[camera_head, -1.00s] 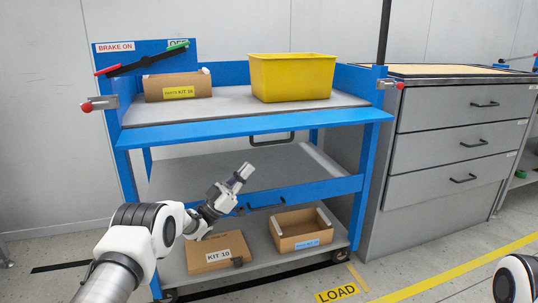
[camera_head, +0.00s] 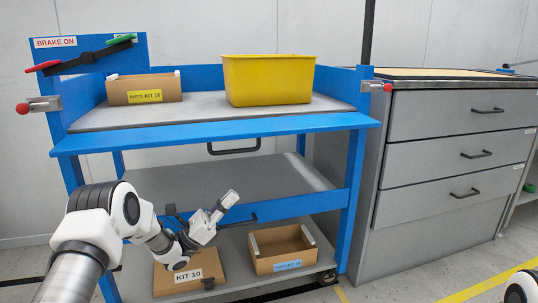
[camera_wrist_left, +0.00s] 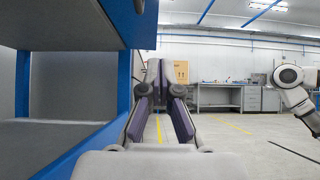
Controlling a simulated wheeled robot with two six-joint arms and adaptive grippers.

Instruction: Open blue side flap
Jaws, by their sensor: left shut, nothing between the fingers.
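The blue flap (camera_head: 215,132) is a broad blue strip along the front of the cart's top deck. It juts outward, and the deck's front side stands open above it. A black handle (camera_head: 234,147) hangs below the flap. Red-knobbed latches sit at the left (camera_head: 38,105) and right (camera_head: 376,87) front corners, clear of the flap. My left gripper (camera_head: 230,198) is shut and empty, below the flap and in front of the lower part of the cart. Its closed fingers also show in the left wrist view (camera_wrist_left: 158,66). My right gripper is out of view.
The top deck bears a yellow bin (camera_head: 268,80) and a cardboard kit box (camera_head: 145,88). The bottom shelf holds an open carton (camera_head: 282,249) and a KIT 10 box (camera_head: 188,273). A grey drawer cabinet (camera_head: 455,145) stands at right. The wrist view shows open floor (camera_wrist_left: 235,140).

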